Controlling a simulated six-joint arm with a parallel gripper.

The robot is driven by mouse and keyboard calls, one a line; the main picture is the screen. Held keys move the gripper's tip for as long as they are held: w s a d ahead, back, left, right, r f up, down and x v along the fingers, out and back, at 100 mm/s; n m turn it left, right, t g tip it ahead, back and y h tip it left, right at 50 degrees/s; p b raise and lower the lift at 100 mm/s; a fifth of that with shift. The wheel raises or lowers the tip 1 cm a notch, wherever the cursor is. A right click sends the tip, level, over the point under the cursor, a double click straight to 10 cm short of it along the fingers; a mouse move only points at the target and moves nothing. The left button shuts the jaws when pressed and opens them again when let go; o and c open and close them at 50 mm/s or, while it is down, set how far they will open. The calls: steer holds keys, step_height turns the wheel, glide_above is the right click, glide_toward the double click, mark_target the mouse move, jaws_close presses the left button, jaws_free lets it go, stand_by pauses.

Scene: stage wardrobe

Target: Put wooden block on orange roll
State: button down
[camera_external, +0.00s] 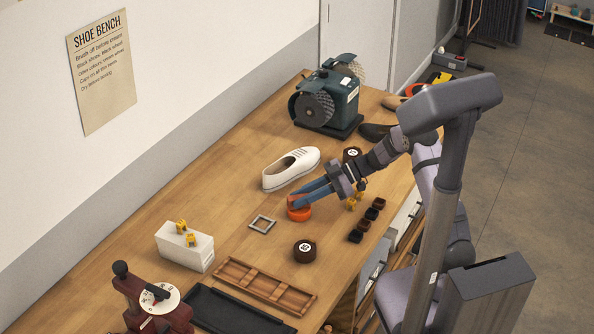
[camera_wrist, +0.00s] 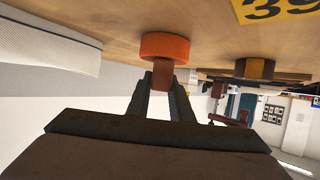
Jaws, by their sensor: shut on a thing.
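My gripper (camera_external: 296,202) reaches down from the right and is shut on the wooden block (camera_wrist: 163,75). The small brown block sits between the fingertips, directly over the roll. The block and roll look touching or nearly so; I cannot tell which. In the outside view the fingers mostly hide the block.
A white shoe (camera_external: 291,169) lies behind the roll. Small dark cups (camera_external: 366,220) and yellow pieces (camera_external: 353,203) are at right. A white box (camera_external: 185,247) and wooden tray (camera_external: 266,284) are nearer.

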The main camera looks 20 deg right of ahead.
steer(key=shift+f, duration=0.1)
steer(key=c, duration=1.6)
jaws_free()
steer(key=b+v, duration=0.2)
steer(key=v, duration=1)
